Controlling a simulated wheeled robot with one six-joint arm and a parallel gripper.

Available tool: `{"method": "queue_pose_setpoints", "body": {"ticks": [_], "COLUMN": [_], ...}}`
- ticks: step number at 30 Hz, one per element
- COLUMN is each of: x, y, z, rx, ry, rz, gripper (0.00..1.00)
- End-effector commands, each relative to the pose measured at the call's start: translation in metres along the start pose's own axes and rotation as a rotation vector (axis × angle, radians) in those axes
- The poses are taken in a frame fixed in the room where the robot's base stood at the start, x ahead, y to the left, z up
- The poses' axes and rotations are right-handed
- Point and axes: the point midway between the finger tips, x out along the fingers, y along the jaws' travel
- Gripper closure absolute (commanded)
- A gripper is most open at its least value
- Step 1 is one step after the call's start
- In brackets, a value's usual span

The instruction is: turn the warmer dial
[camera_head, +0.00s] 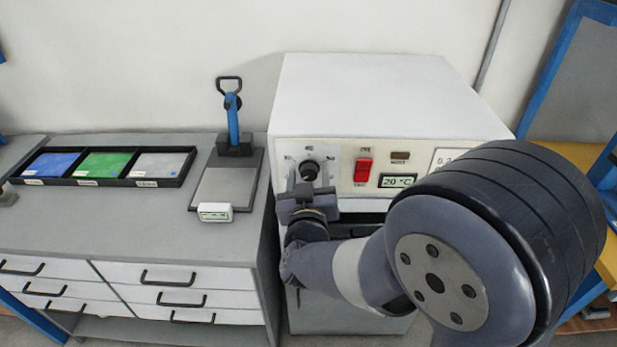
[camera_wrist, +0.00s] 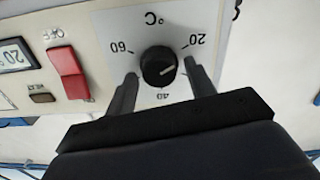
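The warmer (camera_head: 390,95) is a white box with a beige front panel. Its dial (camera_head: 309,170) is a round black knob on a white plate marked 20, 40 and 60 °C. In the wrist view the dial (camera_wrist: 158,66) appears upside down, with a pale pointer line on its face. My gripper (camera_head: 308,190) is in front of the panel at the dial. In the wrist view its two fingers (camera_wrist: 160,85) stand apart on either side of the knob, with gaps visible between them and it. The gripper is open and holds nothing.
A red switch (camera_head: 363,168) and a display reading 20 °C (camera_head: 397,181) sit right of the dial.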

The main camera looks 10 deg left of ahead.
Motion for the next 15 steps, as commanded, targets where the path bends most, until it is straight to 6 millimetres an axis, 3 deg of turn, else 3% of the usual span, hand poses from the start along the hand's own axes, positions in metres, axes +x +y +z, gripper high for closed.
{"method": "queue_pose_setpoints", "body": {"ticks": [11, 15], "x": [-0.0002, -0.0002], "y": [-0.0001, -0.0002], "z": [-0.0001, 0.0003], "rx": [0.000, 0.004], "ry": [0.000, 0.000], "rz": [0.000, 0.000], "gripper": [0.80, 0.80]}}
